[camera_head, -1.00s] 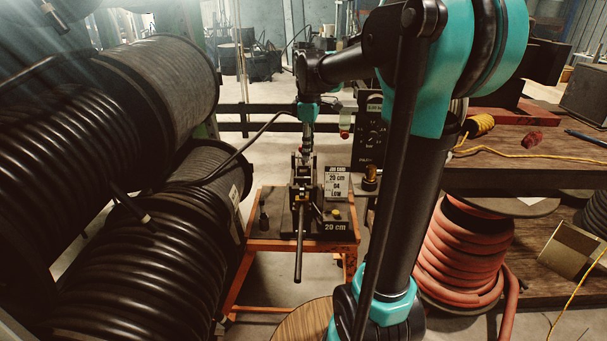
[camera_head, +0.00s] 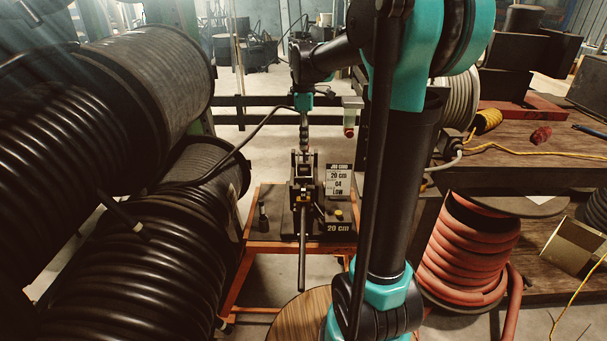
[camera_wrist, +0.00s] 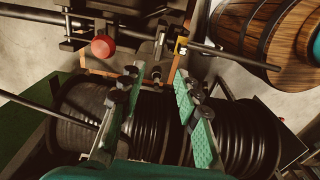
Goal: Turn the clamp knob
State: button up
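The hose crimper (camera_head: 303,190) stands on an orange-framed cart, with a long dark lever (camera_head: 302,255) pointing down and toward me. I cannot tell for certain which part is the clamp knob. A red round knob (camera_wrist: 103,46) shows at the upper left of the wrist view. My gripper (camera_wrist: 157,86) has its green fingers spread apart with nothing gripped. In the head view my gripper (camera_head: 304,132) hangs above the crimper, its fingers too small to read. A small dark post (camera_head: 263,216) stands left of the crimper.
Black hose reels (camera_head: 140,250) crowd the left side. A red hose reel (camera_head: 468,250) and a wooden bench (camera_head: 530,165) are on the right. A round wooden top (camera_head: 300,318) is in front.

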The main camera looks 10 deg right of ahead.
aim_at(304, 177)
notch_tip(304, 177, down, 14)
jog(key=shift+r, duration=0.15)
jog(key=shift+c, duration=0.3)
grip_shut()
